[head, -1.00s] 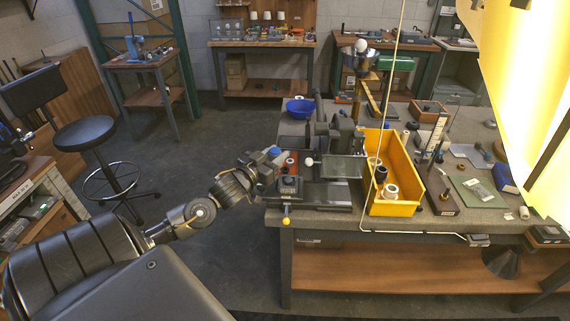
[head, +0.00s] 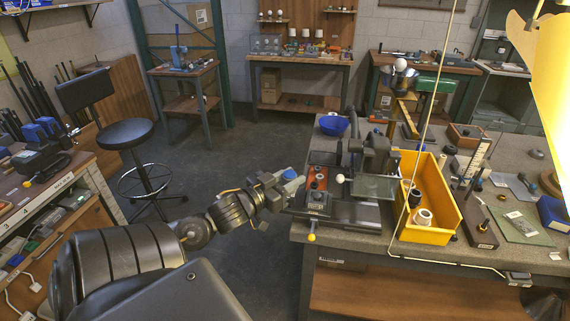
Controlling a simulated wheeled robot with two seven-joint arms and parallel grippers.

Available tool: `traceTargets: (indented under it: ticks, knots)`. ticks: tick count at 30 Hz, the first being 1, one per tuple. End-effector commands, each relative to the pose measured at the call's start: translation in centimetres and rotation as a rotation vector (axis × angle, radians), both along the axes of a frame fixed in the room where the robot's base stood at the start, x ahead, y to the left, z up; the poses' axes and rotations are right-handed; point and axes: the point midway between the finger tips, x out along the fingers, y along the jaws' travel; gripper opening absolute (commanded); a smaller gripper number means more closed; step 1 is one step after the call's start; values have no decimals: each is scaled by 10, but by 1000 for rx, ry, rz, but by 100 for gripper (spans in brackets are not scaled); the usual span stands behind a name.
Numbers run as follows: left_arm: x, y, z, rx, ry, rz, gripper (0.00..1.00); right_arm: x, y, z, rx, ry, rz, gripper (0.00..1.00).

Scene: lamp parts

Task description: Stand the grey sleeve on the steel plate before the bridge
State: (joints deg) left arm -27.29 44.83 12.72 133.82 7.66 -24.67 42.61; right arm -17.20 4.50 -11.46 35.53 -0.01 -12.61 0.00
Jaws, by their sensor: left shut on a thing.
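My left gripper (head: 283,189) reaches from the left to the front left corner of the grey bench (head: 345,237). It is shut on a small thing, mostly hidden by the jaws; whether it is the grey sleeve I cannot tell. A blue piece (head: 289,174) shows at the jaws. A dark machine (head: 377,155) with an upright body stands on the bench, perhaps the bridge. A flat grey plate (head: 376,188) lies before it, perhaps the steel plate. A pale ring-shaped part (head: 423,217) and a dark one (head: 415,198) sit in the yellow bin (head: 445,213). My right gripper is out of view.
A blue bowl (head: 334,125) is behind. A cable hangs down across the bench. A stool (head: 125,133) stands left, with open floor between.

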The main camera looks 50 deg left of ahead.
Motion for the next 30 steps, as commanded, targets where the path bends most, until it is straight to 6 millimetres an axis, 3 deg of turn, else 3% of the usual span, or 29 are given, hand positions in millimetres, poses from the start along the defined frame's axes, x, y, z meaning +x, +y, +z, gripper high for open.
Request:
traceTargets:
  ticks: [5,9,16,22,30]
  knots:
    - [3,-51,-21,-6,-3,-112,11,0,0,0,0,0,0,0]
    - [4,-107,-34,-6,-6,-237,11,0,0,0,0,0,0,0]
    - [-2,-185,-40,-2,-6,-416,11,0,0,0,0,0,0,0]
    - [-6,-216,-40,-1,-3,-491,11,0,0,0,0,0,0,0]
    - [-7,-222,-40,0,-1,-504,11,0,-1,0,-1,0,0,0]
